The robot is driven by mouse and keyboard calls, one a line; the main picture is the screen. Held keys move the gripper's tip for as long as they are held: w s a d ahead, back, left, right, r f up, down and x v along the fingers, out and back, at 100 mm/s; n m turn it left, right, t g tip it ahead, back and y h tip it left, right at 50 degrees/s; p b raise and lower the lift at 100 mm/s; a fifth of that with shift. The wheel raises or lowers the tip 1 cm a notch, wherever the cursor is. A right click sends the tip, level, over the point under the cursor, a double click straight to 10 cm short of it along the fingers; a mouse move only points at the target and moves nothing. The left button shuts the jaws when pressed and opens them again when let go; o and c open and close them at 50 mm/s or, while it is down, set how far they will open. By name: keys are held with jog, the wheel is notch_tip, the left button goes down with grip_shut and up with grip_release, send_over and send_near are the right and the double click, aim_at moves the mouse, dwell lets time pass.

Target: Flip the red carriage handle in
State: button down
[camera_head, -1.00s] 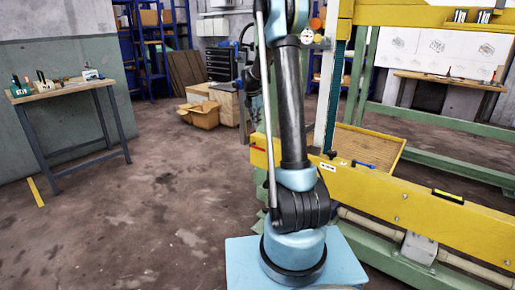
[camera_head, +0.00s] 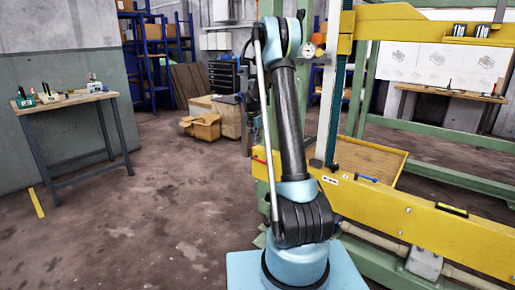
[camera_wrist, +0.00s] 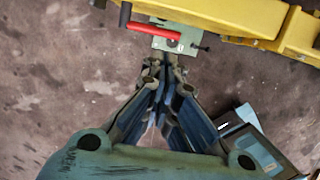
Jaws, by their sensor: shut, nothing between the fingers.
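The red carriage handle (camera_wrist: 152,31) shows at the top of the wrist view, a red bar with a black end at its left. Its right end meets a grey-green bracket (camera_wrist: 180,38) beneath the yellow frame. My gripper (camera_wrist: 165,72) is shut and empty, its fingertips just below the bracket in the picture and apart from the red bar. I cannot tell whether the tips touch the bracket. In the head view a small red piece (camera_head: 259,160) at the left end of the yellow beam looks like the handle. My arm hides the gripper there.
The yellow beam (camera_head: 440,222) of the machine runs to the right of my arm, with a wooden tray (camera_head: 372,158) behind it. A workbench (camera_head: 70,100) stands at the left wall and cardboard boxes (camera_head: 207,127) at the back. The floor on the left is clear.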

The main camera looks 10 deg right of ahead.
notch_tip(320, 180, down, 12)
jog(key=w+d, duration=0.1)
jog(key=shift+w+d, duration=0.3)
jog(key=shift+d, duration=0.05)
jog(key=shift+a+f, duration=0.1)
